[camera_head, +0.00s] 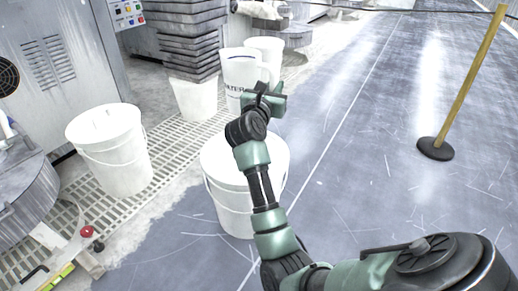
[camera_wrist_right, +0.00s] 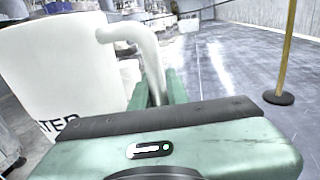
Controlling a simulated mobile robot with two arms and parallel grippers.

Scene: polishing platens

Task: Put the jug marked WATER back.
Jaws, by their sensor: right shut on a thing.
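The white jug marked WATER (camera_head: 241,72) stands upright in the head view, behind the near white bucket, with part of its lettering hidden by my right gripper (camera_head: 264,98). In the right wrist view the jug (camera_wrist_right: 62,72) fills the left side, and the end of its lettering shows. My right gripper is shut on the jug's handle (camera_wrist_right: 152,55), which rises between the green fingers. I cannot tell whether the jug's base touches the floor grating. My left gripper is not in view.
A lidded white bucket (camera_head: 232,200) stands below my right arm. Another bucket (camera_head: 112,155) stands at the left on the grating. A white container (camera_head: 265,48) stands behind the jug. A yellow post (camera_head: 468,85) on a black base stands at the right. The grey floor between is clear.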

